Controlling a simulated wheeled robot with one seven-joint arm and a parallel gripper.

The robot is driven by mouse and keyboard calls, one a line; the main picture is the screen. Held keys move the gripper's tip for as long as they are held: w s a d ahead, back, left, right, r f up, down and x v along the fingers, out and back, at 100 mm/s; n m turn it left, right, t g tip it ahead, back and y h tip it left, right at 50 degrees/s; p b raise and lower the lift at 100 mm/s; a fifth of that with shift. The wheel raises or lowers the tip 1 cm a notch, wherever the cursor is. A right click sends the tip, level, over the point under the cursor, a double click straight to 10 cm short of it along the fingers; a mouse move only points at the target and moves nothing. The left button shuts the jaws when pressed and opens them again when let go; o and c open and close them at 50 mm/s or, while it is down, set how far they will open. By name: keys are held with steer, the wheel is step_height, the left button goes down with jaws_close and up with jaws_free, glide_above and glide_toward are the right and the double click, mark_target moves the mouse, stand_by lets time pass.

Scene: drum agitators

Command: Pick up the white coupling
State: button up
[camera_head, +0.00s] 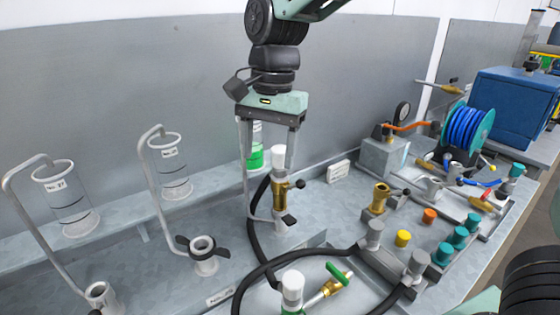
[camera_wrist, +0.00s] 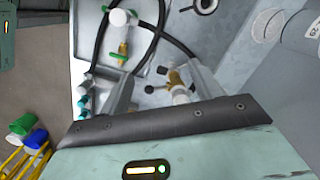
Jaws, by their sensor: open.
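A white coupling (camera_head: 278,157) stands upright on top of a brass valve (camera_head: 280,188) in the head view. In the wrist view the white piece (camera_wrist: 181,95) shows close to my gripper's palm, partly hidden by it. My gripper (camera_head: 270,218) points down, open, with its long fingers reaching down around the coupling and valve; I cannot tell whether either finger touches them. The open fingers also show in the wrist view (camera_wrist: 160,80). A second white cylindrical piece (camera_head: 292,285) stands on a green base at the front, beside a brass valve with a green handle (camera_head: 338,273).
Black hoses (camera_head: 256,212) run close beside the fingers. Clear cylinders (camera_head: 68,195) with bent pipes are at left. Teal caps (camera_head: 460,237), a yellow cap (camera_head: 403,238) and a blue hose reel (camera_head: 464,127) are at right.

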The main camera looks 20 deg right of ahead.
mark_target(279, 164)
steer(key=w+d+r+m+h, duration=0.1)
steer(key=w+d+r+m, duration=0.5)
steer(key=w+m, duration=0.35)
steer(key=f+p, duration=0.1)
steer(key=f, duration=0.3)
steer(key=f+p, duration=0.1)
steer(key=f, duration=0.2)
steer(key=w+f+p, duration=0.1)
steer(key=f+p, duration=0.1)
steer(key=f, duration=0.2)
steer(key=shift+a+f, duration=0.1)
steer(key=shift+f, duration=0.2)
steer(key=shift+f+p, duration=1.2)
steer(key=shift+f, duration=1.5)
steer(key=c, duration=1.3)
steer(key=shift+o, duration=0.2)
step_height(279, 164, up, 10)
steer(key=b, duration=0.3)
